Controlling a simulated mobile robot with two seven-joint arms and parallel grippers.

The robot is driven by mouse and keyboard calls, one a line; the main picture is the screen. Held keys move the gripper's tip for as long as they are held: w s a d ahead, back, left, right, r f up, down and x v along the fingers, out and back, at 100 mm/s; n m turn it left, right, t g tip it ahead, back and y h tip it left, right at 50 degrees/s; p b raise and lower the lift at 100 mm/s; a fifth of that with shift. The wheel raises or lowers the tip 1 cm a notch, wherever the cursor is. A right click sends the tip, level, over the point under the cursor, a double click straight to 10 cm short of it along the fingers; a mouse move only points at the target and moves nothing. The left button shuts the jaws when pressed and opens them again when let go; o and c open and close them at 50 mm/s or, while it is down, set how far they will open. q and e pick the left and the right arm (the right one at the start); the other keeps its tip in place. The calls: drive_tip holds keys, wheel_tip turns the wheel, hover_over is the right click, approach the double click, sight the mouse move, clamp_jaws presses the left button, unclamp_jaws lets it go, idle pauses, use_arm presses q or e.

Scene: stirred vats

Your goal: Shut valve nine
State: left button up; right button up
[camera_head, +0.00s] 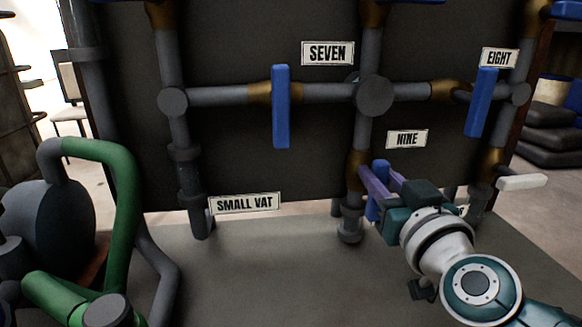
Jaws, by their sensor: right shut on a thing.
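The label NINE (407,139) is on the dark panel, right of a vertical grey pipe. Beside it the pipe has a brass valve body (357,168). The blue handle (372,210) of valve nine stands roughly upright, close beside the pipe, and is partly hidden by my gripper. My right gripper (381,184), with purple fingers, comes in from the lower right and is shut on this blue handle. My left gripper is not in view.
Valve seven's blue handle (281,106) hangs across its horizontal pipe. Valve eight's blue handle (481,102) is at upper right. A white lever (521,182) sticks out right of my wrist. A green pipe (122,185) stands at left. The grey surface (270,270) in front is clear.

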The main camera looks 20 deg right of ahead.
clamp_jaws()
